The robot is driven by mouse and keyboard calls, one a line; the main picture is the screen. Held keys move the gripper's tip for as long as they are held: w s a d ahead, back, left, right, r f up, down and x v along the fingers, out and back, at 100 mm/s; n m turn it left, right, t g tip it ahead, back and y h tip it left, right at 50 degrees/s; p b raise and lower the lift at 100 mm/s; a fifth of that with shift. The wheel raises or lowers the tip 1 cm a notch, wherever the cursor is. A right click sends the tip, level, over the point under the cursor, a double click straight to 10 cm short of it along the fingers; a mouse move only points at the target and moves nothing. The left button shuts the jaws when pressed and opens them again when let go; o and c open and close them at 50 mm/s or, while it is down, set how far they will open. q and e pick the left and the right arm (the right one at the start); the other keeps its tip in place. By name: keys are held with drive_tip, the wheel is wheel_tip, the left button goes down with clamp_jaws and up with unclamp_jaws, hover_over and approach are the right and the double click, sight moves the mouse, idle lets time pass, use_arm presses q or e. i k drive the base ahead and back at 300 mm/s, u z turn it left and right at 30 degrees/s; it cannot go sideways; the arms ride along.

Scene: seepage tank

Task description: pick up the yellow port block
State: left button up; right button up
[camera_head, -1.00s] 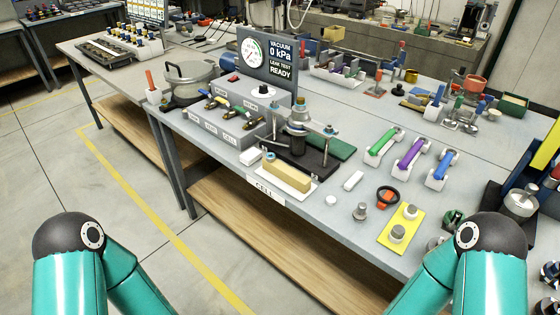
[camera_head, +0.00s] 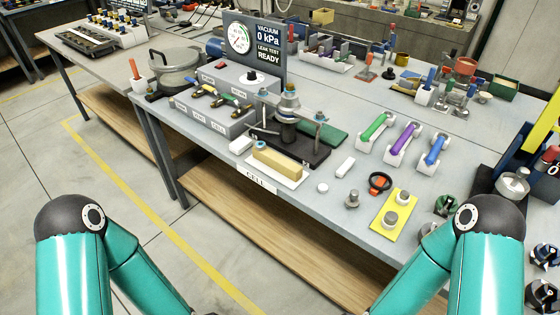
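A flat yellow plate (camera_head: 394,214) with two grey round fittings (camera_head: 390,219) lies near the front edge of the bench, right of centre. A tan-yellow rectangular block (camera_head: 277,163) lies on a white tray (camera_head: 252,172) behind the CELL label, in front of a dark clamp stand (camera_head: 288,131). I cannot tell for sure which of the two is the port block. Both stand free, with nothing of mine touching them. Only my teal arm links show at the bottom left and bottom right; both grippers are outside the picture.
Green (camera_head: 376,126), purple (camera_head: 404,138) and blue (camera_head: 436,150) handled pieces stand behind. A gauge panel (camera_head: 254,48) rises at the back.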

sight(289, 169)
drive_tip(key=u, duration=0.6)
drive_tip(key=i, duration=0.2)
drive_tip(key=z, duration=2.5)
drive_tip(key=k, duration=0.75)
drive_tip(key=u, duration=0.85)
drive_tip(key=k, duration=0.55)
drive_tip(key=u, duration=0.75)
drive_tip(key=i, duration=1.45)
drive_tip(key=z, duration=0.4)
